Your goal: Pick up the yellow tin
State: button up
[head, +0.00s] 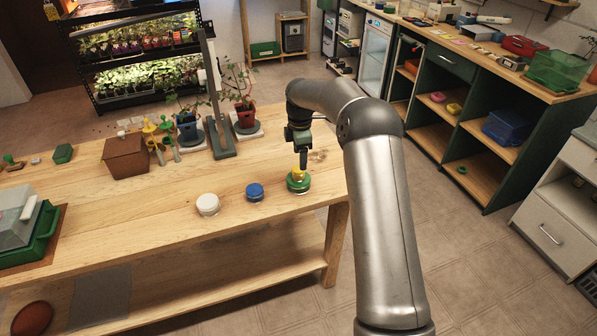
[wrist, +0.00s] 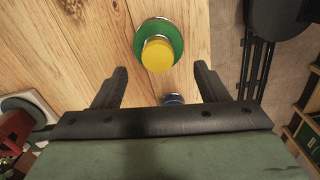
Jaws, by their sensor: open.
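The yellow tin (wrist: 158,56) is small and round. It rests on a wider green lidded tin (wrist: 145,30) in the wrist view. In the head view the yellow tin (head: 298,173) shows just below my gripper, on the green tin (head: 298,186) near the right end of the wooden table (head: 140,213). My gripper (head: 302,163) points down over it. In the wrist view my gripper's fingers (wrist: 160,78) are apart, with the yellow tin ahead of the gap between them. I cannot tell how much height separates them from it.
A blue tin (head: 255,191) and a white tin (head: 208,204) stand left of the green one. Potted plants (head: 245,113) and a grey upright stand (head: 219,135) are behind, to the left. The table front around the tins is otherwise clear.

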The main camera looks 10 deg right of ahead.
aim_at(298, 173)
jog(key=shift+w+a+f+p, duration=0.1)
jog(key=shift+f+p, duration=0.45)
jog(key=shift+f, duration=1.1)
jog(key=shift+w+a+f+p, duration=0.1)
jog(key=shift+f+p, duration=0.4)
jog(key=shift+f, duration=1.15)
jog(key=c, duration=1.1)
